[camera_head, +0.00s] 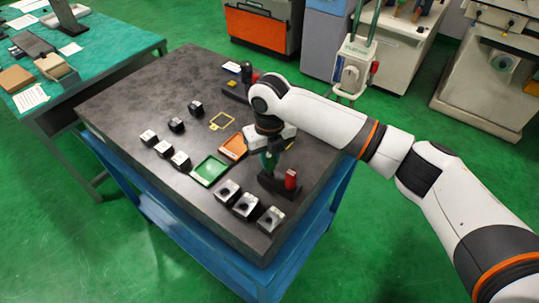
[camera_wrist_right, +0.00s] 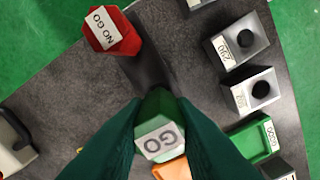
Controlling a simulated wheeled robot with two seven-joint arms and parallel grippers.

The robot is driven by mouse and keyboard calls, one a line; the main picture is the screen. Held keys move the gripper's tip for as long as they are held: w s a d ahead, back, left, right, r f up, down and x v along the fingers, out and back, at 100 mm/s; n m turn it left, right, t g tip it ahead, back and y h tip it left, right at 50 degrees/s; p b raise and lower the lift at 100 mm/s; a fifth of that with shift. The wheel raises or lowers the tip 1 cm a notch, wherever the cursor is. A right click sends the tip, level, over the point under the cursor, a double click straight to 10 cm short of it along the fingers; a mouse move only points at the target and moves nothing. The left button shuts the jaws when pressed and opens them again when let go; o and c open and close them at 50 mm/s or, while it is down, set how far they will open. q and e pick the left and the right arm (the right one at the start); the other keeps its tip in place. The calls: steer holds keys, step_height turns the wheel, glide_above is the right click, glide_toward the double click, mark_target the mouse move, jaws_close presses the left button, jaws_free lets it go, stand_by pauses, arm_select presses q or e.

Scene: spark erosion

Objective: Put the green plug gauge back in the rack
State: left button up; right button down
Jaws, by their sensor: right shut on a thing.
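The green plug gauge (camera_wrist_right: 158,108), marked GO, is between the fingers of my right gripper (camera_wrist_right: 160,150) in the right wrist view. In the head view my right gripper (camera_head: 268,162) points down over the left end of a black rack (camera_head: 280,196), and the arm and fingers mostly hide the gauge. The rack also shows in the right wrist view (camera_wrist_right: 150,68), extending from the gauge to a red plug gauge (camera_wrist_right: 108,32) marked NO GO. The red gauge stands upright at the rack's right end in the head view (camera_head: 291,179). I cannot tell whether the green gauge touches the rack. My left gripper is not in view.
A green tray (camera_head: 209,170) and an orange tray (camera_head: 232,148) lie left of the rack. Metal blocks (camera_head: 245,206) stand close in front of it, more to the left. Another rack (camera_head: 238,90) stands at the table's back. The table's right edge is near.

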steer(key=shift+f+b, duration=0.45)
steer(key=shift+f, duration=0.65)
stand_by(0.4)
steer(key=c, duration=1.1)
jaws_free()
step_height(320, 180, up, 12)
steer(key=shift+b, duration=1.25)
steer(key=shift+f, duration=0.1)
